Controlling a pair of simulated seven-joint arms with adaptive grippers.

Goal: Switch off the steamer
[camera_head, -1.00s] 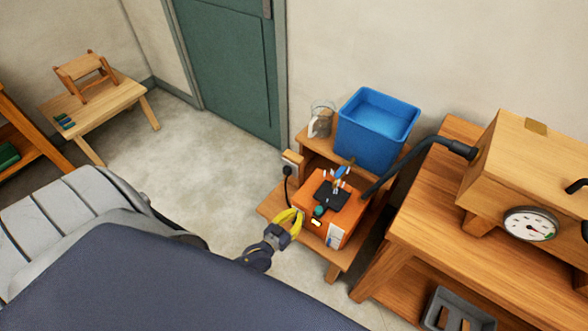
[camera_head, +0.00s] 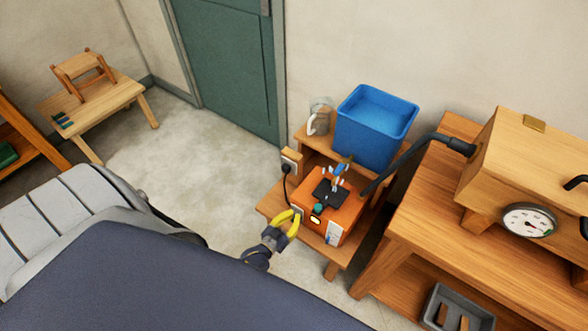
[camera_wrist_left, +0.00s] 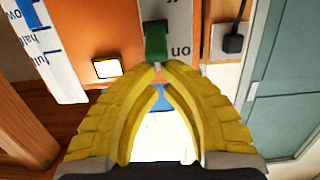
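The steamer (camera_head: 345,216) is an orange box with a black top, standing on a low wooden stand. On its near side is a green switch (camera_head: 318,208). In the left wrist view the green switch (camera_wrist_left: 156,43) sits on a grey plate lettered "on", just beyond the fingertips. A small lamp (camera_wrist_left: 107,68) glows beside it. My left gripper (camera_head: 298,214) is at the steamer's near left side. Its yellow fingers (camera_wrist_left: 160,70) come together at the tips, with nothing seen held between them. I cannot tell whether they touch the switch. My right gripper is out of view.
A black hose (camera_head: 408,156) runs from the steamer to a wooden box (camera_head: 490,165) with a dial. A blue tub (camera_head: 375,125) and a jug (camera_head: 318,120) stand behind. A plug (camera_head: 287,169) and cord are close left of the steamer. Open floor lies left.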

